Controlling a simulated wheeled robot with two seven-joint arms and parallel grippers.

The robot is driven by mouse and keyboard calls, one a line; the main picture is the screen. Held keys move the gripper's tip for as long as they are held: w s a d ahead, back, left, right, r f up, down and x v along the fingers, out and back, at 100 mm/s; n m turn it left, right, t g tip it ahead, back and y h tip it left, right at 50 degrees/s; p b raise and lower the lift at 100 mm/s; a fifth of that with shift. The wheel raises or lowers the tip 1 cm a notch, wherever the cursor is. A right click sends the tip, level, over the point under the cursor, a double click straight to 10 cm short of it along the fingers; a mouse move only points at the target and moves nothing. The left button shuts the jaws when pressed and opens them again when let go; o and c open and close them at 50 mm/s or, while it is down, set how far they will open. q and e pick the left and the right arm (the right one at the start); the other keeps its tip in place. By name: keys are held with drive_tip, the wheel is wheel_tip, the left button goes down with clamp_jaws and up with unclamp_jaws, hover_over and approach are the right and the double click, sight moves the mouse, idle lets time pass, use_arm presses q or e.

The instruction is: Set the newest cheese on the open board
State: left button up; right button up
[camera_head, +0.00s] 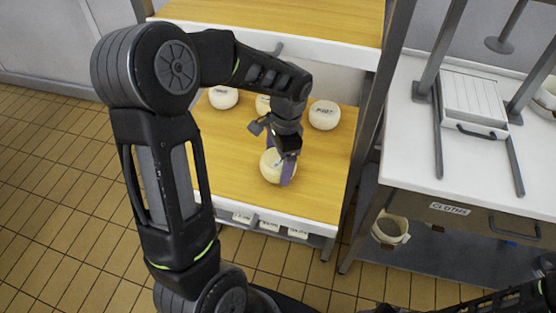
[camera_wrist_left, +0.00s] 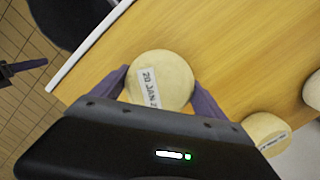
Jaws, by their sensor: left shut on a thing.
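A round pale cheese (camera_head: 272,165) is between the fingers of my left gripper (camera_head: 279,168), over the front part of the lower wooden board (camera_head: 225,150). In the left wrist view the cheese (camera_wrist_left: 172,75) has a white label reading "20 JAN", and a purple finger is on each side of it. I cannot tell whether it touches the board. Behind it are more labelled cheeses: one at left (camera_head: 223,97), one partly hidden by my arm (camera_head: 263,104), and one at right (camera_head: 324,115). Their labels are too small to read. An upper wooden board (camera_head: 280,15) shows no cheese.
White tags (camera_head: 268,225) hang under the lower board's front edge. A grey post (camera_head: 372,110) stands at its right. Beyond is a white counter (camera_head: 410,150) with a press-like frame (camera_head: 472,105) and a drawer marked CLOTHS (camera_head: 450,209). Part of my right arm shows at bottom right.

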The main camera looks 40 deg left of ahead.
use_arm(q)
drive_tip(key=shift+f+b, duration=0.4)
drive_tip(key=shift+f, duration=0.2)
idle(0.3)
drive_tip(key=o, duration=1.8)
drive_tip(key=shift+c, duration=0.2)
wheel_tip(320, 180, up, 7)
drive_tip(key=p, duration=0.5)
drive_tip(key=shift+p, duration=0.35)
